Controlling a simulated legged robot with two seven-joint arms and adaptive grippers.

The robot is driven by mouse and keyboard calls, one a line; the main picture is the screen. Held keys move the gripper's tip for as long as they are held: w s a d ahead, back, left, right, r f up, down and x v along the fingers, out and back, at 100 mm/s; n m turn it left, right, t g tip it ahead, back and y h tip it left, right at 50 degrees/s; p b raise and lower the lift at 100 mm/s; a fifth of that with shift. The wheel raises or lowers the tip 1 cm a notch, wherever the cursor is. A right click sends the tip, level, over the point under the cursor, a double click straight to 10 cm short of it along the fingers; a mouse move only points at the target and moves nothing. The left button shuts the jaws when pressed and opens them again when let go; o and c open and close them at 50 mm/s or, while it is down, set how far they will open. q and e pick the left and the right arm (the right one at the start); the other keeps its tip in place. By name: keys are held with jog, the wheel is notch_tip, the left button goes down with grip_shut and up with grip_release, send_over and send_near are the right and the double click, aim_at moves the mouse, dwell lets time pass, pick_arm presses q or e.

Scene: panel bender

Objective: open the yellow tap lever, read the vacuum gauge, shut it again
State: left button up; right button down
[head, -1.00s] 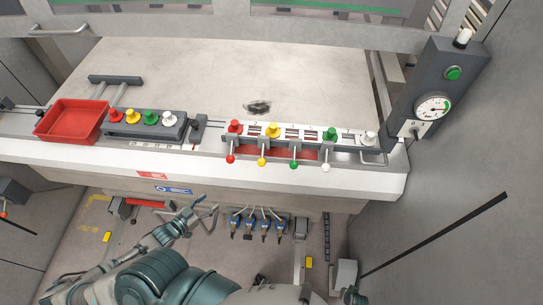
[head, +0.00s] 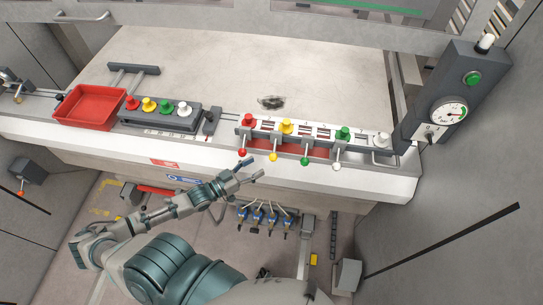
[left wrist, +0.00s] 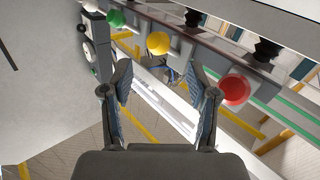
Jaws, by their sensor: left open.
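The yellow tap lever (head: 273,157) is a thin rod with a yellow ball end. It hangs from the front of the bench between a red-ended lever (head: 242,152) and a green-ended lever (head: 304,160). My left gripper (head: 252,169) is open and empty, just below and in front of the red and yellow levers, apparently apart from them. In the left wrist view, a yellow ball (left wrist: 158,43) shows beyond the open fingers (left wrist: 160,85). The round white vacuum gauge (head: 449,111) is on the grey post at right; its reading is too small to tell. My right gripper is not in view.
A white-ended lever (head: 337,166) hangs at the right of the row. Coloured knobs stand on the strip behind. A red tray (head: 90,106) and a button box (head: 158,115) sit at left. Blue-bodied fittings (head: 263,218) hang below the bench front.

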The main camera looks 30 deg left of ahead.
aim_at(273, 157)
pick_arm(q)
jog(key=x, duration=0.8)
jog(key=shift+w, duration=0.2)
grip_shut()
